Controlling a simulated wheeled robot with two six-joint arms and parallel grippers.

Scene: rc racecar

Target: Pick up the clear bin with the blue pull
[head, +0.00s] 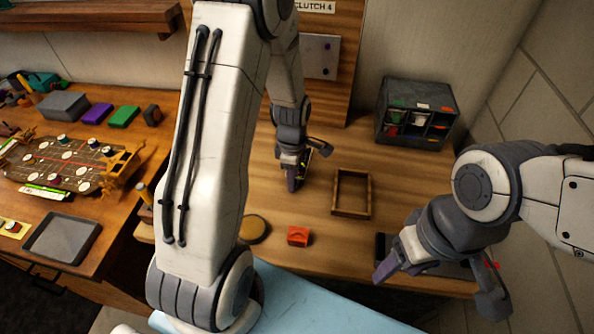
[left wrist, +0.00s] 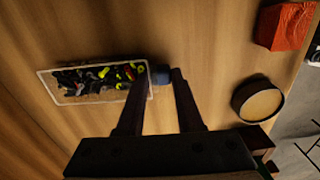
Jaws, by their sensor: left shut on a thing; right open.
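The clear bin (left wrist: 100,81) shows in the left wrist view as a see-through box with a pale rim, full of small black, yellow, green and red parts. Its blue pull (left wrist: 163,76) is between the fingertips of my left gripper (head: 298,170), which is shut on it. In the head view the bin (head: 305,163) is mostly hidden by the gripper at the back of the wooden table. I cannot tell whether it touches the table. My right gripper (head: 440,284) is open and empty over the table's front right.
A wooden frame tray (head: 338,211) lies right of the left gripper. A dark cabinet (head: 416,111) with compartments stands at the back right. An orange block (head: 298,236) and a round tan-topped thing (head: 254,229) lie in front. Bare wood lies between the tray and cabinet.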

